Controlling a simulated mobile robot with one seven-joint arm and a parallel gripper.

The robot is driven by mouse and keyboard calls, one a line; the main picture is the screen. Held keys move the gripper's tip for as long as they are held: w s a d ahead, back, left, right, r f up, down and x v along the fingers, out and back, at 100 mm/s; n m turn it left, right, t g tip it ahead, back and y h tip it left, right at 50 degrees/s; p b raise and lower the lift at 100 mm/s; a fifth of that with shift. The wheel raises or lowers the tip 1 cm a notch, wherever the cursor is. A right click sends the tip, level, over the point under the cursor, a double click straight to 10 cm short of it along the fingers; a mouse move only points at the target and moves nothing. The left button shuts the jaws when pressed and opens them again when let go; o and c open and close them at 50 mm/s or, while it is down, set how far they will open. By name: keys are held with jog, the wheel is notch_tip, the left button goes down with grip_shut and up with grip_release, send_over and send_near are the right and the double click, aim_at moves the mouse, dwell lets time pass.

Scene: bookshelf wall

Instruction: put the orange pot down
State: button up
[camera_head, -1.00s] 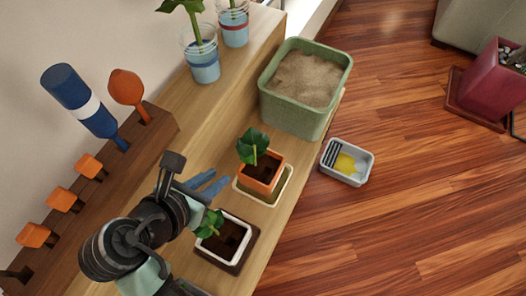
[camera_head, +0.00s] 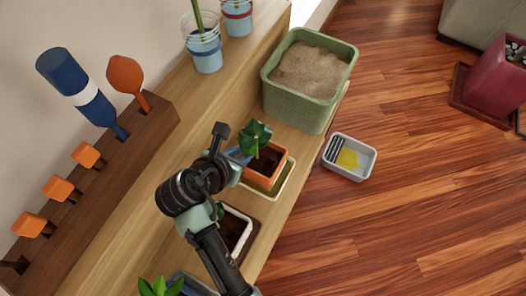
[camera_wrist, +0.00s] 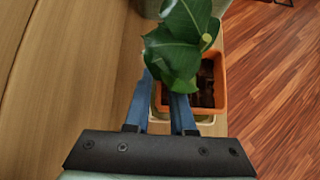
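The orange pot (camera_head: 262,179) holds dark soil and a leafy green plant (camera_head: 255,138). It appears to rest on a cream saucer (camera_head: 287,183) on the wooden shelf. In the wrist view the orange pot (camera_wrist: 221,88) is right of centre, partly hidden by leaves. My gripper (camera_wrist: 161,85) is at its near left side, with blue fingers apart. The right finger overlaps the pot's near left corner and the left finger is outside it. A gap shows between the fingers; contact with the wall cannot be made out. In the head view my gripper (camera_head: 237,157) is partly hidden behind my wrist.
A white pot (camera_head: 238,229) stands on the shelf just nearer, partly behind my arm. A green sand-filled bin (camera_head: 292,107) stands beyond the orange pot. A grey tray (camera_head: 369,167) is to the right. A dark wooden rack (camera_head: 95,178) with orange blocks is at left.

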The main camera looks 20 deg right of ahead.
grip_shut()
dwell(1.4)
